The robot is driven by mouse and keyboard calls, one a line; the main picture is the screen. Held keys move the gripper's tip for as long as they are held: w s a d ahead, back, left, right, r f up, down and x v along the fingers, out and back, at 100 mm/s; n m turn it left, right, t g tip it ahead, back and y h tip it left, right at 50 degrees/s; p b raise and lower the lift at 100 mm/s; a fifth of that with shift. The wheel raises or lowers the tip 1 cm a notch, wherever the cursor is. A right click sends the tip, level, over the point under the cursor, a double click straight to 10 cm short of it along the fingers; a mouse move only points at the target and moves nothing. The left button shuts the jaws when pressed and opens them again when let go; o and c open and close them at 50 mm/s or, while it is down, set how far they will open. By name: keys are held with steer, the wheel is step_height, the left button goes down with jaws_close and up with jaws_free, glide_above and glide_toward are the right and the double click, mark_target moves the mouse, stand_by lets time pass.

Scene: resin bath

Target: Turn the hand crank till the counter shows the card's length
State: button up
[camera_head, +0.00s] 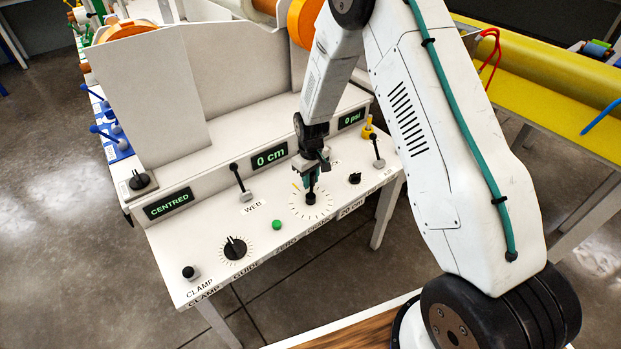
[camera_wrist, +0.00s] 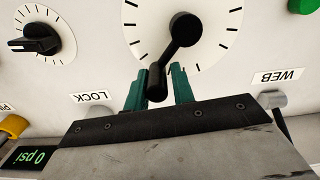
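The hand crank is a black arm on a white dial with tick marks; in the wrist view its hub (camera_wrist: 186,28) is at upper centre. Its handle (camera_wrist: 157,82) lies between the two green fingers of my gripper (camera_wrist: 159,88). The fingers are a little apart from the handle on each side, so my gripper looks open around it. In the head view my gripper (camera_head: 311,180) is over the dial and hides part of the crank (camera_head: 311,198). The counter (camera_head: 269,159) reads 0 cm. The card (camera_head: 351,208) on the front edge reads 20 cm.
A web lever (camera_head: 241,182) stands left of the dial and another lever (camera_head: 378,152) right. A green button (camera_head: 277,225), guide knob (camera_head: 235,248) and small black knob (camera_head: 354,178) are nearby. Displays read CENTRED (camera_head: 168,203) and 0 psi (camera_head: 351,119).

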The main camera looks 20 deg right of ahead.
steer(key=shift+d, duration=0.25)
steer(key=m, duration=0.1)
steer(key=d+m, duration=0.1)
steer(key=shift+s+m, duration=0.3)
steer(key=shift+m, duration=0.1)
steer(key=m, duration=0.1)
steer(key=s+d+m, duration=0.1)
steer(key=m, duration=0.2)
steer(key=shift+s+d+m, duration=0.3)
steer(key=shift+s, duration=0.1)
jaws_close()
steer(key=m, duration=0.1)
steer(key=s+m, duration=0.1)
steer(key=m, duration=0.1)
steer(key=s+m, duration=0.1)
steer(key=shift+d, duration=0.3)
steer(key=shift+s+a+m, duration=0.1)
steer(key=shift+s+m, duration=0.35)
steer(key=shift+m, duration=0.45)
steer(key=shift+s+a+m, duration=0.1)
steer(key=shift+s+m, duration=0.3)
steer(key=shift+m, duration=0.5)
jaws_free()
